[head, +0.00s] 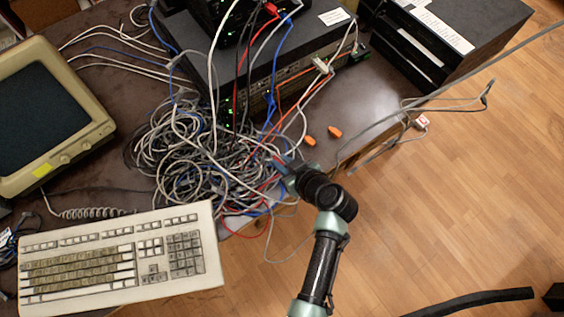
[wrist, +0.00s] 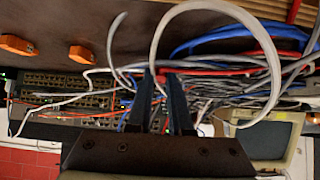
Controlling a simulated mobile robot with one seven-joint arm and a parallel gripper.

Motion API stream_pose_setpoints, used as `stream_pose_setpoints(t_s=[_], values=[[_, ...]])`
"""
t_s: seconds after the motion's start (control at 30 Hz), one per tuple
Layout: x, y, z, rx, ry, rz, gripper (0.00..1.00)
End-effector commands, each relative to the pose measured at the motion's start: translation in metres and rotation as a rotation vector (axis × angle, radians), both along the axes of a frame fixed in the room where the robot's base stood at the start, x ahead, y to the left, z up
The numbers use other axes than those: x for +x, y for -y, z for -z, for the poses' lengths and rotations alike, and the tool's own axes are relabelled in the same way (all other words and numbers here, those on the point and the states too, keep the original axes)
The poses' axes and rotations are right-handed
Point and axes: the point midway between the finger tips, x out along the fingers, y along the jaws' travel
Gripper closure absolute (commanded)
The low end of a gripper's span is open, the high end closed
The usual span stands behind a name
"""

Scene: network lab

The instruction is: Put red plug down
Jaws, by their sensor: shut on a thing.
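My gripper (head: 284,165) is low over the right side of the cable tangle, close to the desk's front right edge. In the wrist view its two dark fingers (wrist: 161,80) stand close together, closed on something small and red. I take this to be the red plug (wrist: 163,71). Most of it is hidden by the fingers, and red cable runs close by in both views. I cannot tell whether the plug touches the cables or the desk (head: 372,97) below.
A large cable tangle (head: 185,150) lies left of my gripper, below stacked network devices (head: 285,75). Two orange pieces (head: 310,141) (head: 335,132) lie on the desk to the right. A keyboard (head: 120,260) and monitor (head: 45,115) are left. Some bare desk shows at right.

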Motion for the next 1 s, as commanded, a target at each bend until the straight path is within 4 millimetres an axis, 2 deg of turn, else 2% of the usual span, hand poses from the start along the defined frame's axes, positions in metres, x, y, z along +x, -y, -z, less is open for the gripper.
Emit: stream_pose_setpoints(t_s=[0.03,0.13,0.37,0.97,1.0], values=[[0.0,0.0,0.008,0.001,-0.002,0.001,1.0],[0.0,0.0,0.014,-0.001,0.0,0.001,1.0],[0.0,0.0,0.014,-0.001,0.0,0.001,1.0],[-0.002,0.0,0.029,-0.005,-0.005,0.001,1.0],[-0.002,0.0,0.03,-0.004,-0.007,0.001,0.75]])
